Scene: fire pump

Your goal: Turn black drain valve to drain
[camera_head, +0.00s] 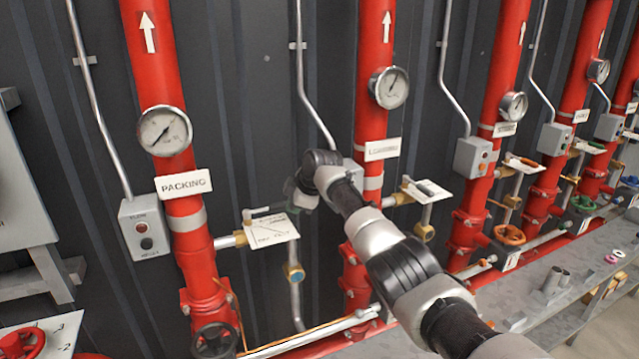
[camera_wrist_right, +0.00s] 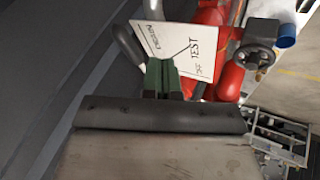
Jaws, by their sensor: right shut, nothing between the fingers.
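A white label plate (camera_head: 271,232) is mounted on a side branch of the red pipe marked PACKING. A small dark grey lever (camera_head: 257,213) lies over its upper edge. In the right wrist view the plate (camera_wrist_right: 178,52) shows a black line and the word TEST. A grey rounded bar (camera_wrist_right: 130,47), possibly that lever, is left of the plate. My right gripper (camera_wrist_right: 161,75) has its greenish fingers together, in front of the plate's lower edge. Whether it touches the plate or lever cannot be told. In the head view my right gripper (camera_head: 291,208) is just beyond the plate's right side.
A black handwheel (camera_head: 215,340) is low on the PACKING pipe (camera_head: 186,222); it also appears in the wrist view (camera_wrist_right: 257,55). A blue-ended fitting (camera_head: 294,273) hangs below the plate. A second red pipe (camera_head: 371,130) stands behind my arm. A grey bench (camera_head: 545,300) is at lower right.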

